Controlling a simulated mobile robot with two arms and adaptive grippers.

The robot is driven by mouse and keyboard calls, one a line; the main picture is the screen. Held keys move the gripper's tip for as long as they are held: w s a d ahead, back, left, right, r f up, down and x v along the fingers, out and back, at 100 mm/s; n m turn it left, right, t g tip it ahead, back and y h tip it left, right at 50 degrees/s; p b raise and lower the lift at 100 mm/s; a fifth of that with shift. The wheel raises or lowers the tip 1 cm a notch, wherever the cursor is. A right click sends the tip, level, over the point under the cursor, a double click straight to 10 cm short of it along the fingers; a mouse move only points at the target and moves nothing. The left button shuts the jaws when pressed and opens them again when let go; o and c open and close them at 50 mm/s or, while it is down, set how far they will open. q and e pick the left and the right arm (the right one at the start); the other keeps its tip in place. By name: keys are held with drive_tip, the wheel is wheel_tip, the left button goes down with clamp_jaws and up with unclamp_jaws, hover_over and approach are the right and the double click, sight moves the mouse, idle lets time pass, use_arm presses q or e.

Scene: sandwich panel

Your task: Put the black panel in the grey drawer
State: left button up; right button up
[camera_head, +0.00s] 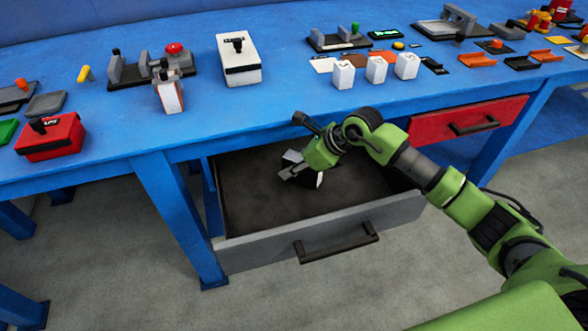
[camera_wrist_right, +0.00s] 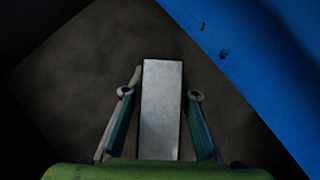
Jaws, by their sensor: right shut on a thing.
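The grey drawer (camera_head: 255,250) is pulled out under the blue table, with a dark floor inside. My right gripper (camera_head: 304,174) is inside or just above the drawer opening, pointing down. In the wrist view it (camera_wrist_right: 163,88) is shut on a flat rectangular piece (camera_wrist_right: 161,112) that sits between both fingers. The face turned to the camera looks pale grey, not black. In the head view the gripper mostly hides this piece, and I cannot tell whether it touches the drawer floor. I cannot make out a separate black panel for certain. My left gripper is not in view.
A closed red drawer (camera_head: 468,120) is right of the grey one. On the blue table (camera_head: 130,125) stand a red box (camera_head: 51,137), a white box (camera_head: 238,60), several small white blocks and several fixtures. The drawer floor (camera_head: 250,200) looks clear around the gripper.

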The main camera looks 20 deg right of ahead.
drive_tip(key=shift+s+d+f, duration=0.1)
drive_tip(key=shift+d+f, duration=0.05)
drive_tip(key=shift+f, duration=0.5)
drive_tip(key=o, duration=1.2)
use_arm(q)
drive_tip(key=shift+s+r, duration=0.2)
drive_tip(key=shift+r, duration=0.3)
use_arm(e)
drive_tip(key=shift+o, duration=0.2)
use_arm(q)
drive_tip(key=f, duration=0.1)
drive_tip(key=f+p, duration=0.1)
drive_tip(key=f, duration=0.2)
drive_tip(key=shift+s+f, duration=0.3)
use_arm(e)
drive_tip(key=v, duration=1.2)
drive_tip(key=shift+r, duration=0.25)
